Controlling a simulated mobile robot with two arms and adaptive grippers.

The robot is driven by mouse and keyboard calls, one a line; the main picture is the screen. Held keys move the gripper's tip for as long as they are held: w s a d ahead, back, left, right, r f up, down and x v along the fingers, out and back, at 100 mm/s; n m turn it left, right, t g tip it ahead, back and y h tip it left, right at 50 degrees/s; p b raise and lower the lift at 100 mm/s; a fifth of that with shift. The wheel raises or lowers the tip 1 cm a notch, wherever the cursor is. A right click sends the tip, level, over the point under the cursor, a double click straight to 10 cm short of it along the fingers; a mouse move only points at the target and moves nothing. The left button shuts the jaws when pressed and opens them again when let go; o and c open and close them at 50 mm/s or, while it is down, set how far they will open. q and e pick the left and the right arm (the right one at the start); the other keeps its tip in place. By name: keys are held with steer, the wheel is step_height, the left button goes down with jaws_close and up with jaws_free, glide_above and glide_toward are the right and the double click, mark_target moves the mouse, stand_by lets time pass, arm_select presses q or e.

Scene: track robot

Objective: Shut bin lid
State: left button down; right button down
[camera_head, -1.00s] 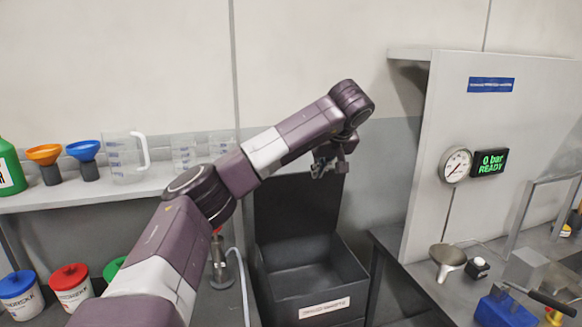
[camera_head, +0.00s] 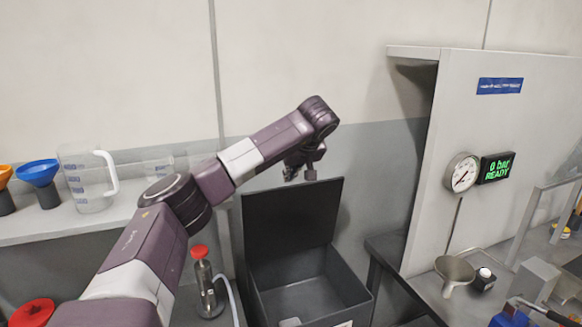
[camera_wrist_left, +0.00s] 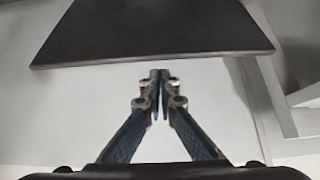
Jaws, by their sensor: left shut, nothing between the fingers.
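The dark grey bin (camera_head: 312,297) stands on the floor in the middle of the head view, with its front edge cut off. Its lid (camera_head: 290,222) is open and stands upright at the back. My left gripper (camera_head: 301,178) is above the lid's top edge in the head view. In the left wrist view the left gripper (camera_wrist_left: 159,76) has its fingertips together, with nothing between them. The lid (camera_wrist_left: 150,30) shows there as a dark panel beyond the fingertips, with pale wall below it. My right gripper is not in view.
A shelf (camera_head: 100,218) with a measuring jug (camera_head: 85,185) and a blue funnel (camera_head: 38,173) is at the left. A red-capped metal bottle (camera_head: 205,285) stands left of the bin. At the right is a workbench with an upright panel (camera_head: 490,120) and a gauge (camera_head: 461,172).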

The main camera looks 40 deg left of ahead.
arm_select(q)
steer(key=p+x, duration=0.1)
steer(key=x, duration=0.3)
steer(key=shift+w+a+f, duration=0.1)
steer(key=shift+a+f, duration=0.05)
steer(key=shift+a, duration=0.15)
steer(key=shift+a+f, duration=0.1)
steer(key=shift+f, duration=0.1)
steer(key=shift+w, duration=0.1)
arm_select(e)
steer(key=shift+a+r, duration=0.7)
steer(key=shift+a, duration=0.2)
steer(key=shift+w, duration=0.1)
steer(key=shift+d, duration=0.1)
